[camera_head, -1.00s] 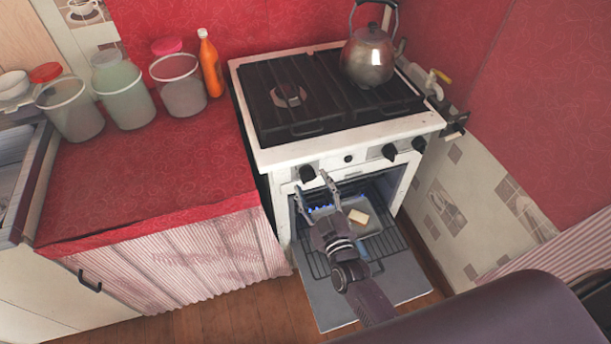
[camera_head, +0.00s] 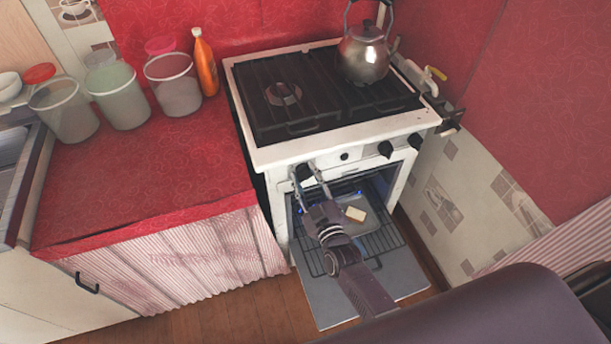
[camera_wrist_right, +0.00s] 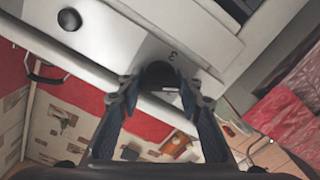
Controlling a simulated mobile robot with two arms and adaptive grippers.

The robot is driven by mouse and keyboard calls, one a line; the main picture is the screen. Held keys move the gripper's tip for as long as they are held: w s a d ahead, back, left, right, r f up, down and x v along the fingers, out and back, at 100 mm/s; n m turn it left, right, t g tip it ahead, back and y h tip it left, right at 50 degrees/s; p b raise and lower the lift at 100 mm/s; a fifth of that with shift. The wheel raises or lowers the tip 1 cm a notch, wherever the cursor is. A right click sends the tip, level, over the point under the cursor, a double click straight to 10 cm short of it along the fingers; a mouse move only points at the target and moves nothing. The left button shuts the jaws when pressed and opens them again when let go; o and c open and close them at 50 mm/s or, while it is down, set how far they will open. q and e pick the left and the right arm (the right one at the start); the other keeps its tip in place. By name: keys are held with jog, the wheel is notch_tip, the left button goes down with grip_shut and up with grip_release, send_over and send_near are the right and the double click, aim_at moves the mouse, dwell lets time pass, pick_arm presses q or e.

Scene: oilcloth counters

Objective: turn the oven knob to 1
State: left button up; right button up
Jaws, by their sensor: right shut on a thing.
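The white oven (camera_head: 258,158) has a row of black knobs along its front panel. My right gripper (camera_head: 308,170) is at the leftmost knob, with its fingers on either side of it. In the right wrist view the black knob (camera_wrist_right: 158,74) sits between the fingertips of my right gripper (camera_wrist_right: 159,88), which is shut on it. A mark like a 3 (camera_wrist_right: 173,54) shows on the white panel beside the knob; the knob's pointer cannot be made out. My left gripper is not in view.
The oven door (camera_head: 400,283) hangs open below my right arm, with a wire rack and a tray holding a pale block (camera_head: 355,214) inside. A metal kettle (camera_head: 365,55) stands on the hob. A red counter (camera_head: 150,190) with jars adjoins on the left.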

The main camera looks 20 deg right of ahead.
jog(key=shift+m, duration=0.4)
jog(key=m, duration=0.5)
jog(key=m+b, duration=0.1)
jog(key=m, duration=0.5)
dwell(0.5)
jog(key=o, duration=1.2)
jog(key=shift+c, duration=0.2)
